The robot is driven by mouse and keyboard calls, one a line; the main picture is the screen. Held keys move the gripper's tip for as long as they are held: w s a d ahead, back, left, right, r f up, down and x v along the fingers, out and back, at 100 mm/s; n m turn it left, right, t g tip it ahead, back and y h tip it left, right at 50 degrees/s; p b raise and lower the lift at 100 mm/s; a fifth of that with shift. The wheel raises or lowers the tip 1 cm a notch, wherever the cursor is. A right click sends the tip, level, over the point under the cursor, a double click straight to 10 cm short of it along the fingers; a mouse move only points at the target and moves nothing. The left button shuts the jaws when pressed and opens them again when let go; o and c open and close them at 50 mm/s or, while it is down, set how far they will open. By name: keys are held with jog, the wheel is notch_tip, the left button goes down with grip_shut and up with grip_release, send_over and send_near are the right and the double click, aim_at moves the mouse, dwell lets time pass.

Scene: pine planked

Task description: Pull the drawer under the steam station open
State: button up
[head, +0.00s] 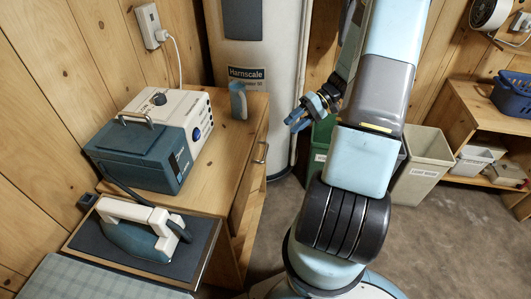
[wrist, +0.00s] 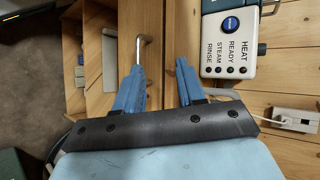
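The steam station, a white and dark teal box (head: 160,135), stands on the wooden cabinet (head: 228,150); its white panel with a blue knob shows in the wrist view (wrist: 230,45). The drawer's metal handle (head: 262,153) is on the cabinet front, below the top edge. It also shows in the wrist view (wrist: 146,41), just beyond the left fingertip. I cannot tell whether the drawer is fully shut. My gripper (head: 294,121) is open and empty, right of and above the handle. Its blue fingers are apart in the wrist view (wrist: 160,66), with bare wood between them.
An iron (head: 140,230) rests on a dark pad at the cabinet's left. A white tank (head: 258,70) stands behind. Bins (head: 422,165) and a shelf (head: 460,110) are at right. Grey floor is clear at lower right.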

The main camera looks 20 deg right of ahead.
aim_at(266, 151)
jog(key=d+f+m+t+y, duration=0.2)
jog(key=d+f+t+y, duration=0.15)
jog(key=f, duration=0.65)
jog(key=shift+t, duration=0.25)
jog(key=x, duration=1.3)
jog(key=shift+a, duration=0.3)
jog(key=shift+c, duration=0.4)
jog(key=shift+s+f, duration=0.1)
grip_shut()
